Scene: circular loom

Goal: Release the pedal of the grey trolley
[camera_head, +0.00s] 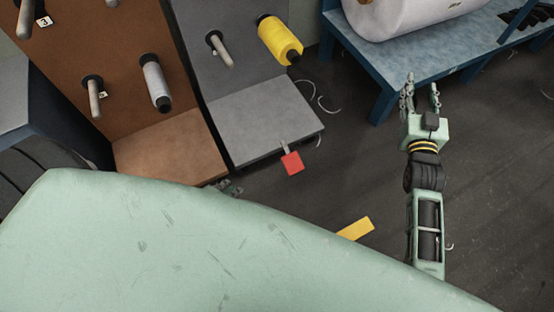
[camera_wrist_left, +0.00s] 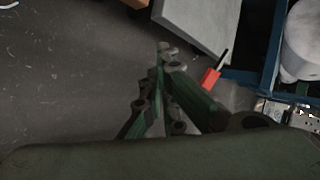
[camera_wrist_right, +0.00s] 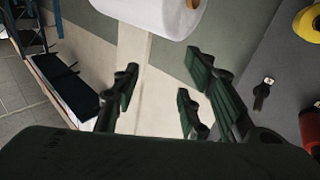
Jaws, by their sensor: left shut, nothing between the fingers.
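The grey trolley (camera_head: 265,125) stands left of centre in the head view, with a bare peg and a yellow spool (camera_head: 280,40) on its upright panel. Its red pedal (camera_head: 292,163) sticks out from the front edge of its base. The pedal also shows in the left wrist view (camera_wrist_left: 210,78), just right of my left gripper's fingers (camera_wrist_left: 167,52). The left fingers are shut and empty; their gap to the pedal is hard to judge. In the head view my left gripper (camera_head: 230,188) is mostly hidden by my green body. My right gripper (camera_head: 422,90) is open and empty.
A brown trolley (camera_head: 170,145) with pegs and a grey spool stands directly left of the grey one. A blue table (camera_head: 430,50) with a large white roll is at upper right. A yellow floor strip (camera_head: 356,229) and loose thread scraps lie on the otherwise open dark floor.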

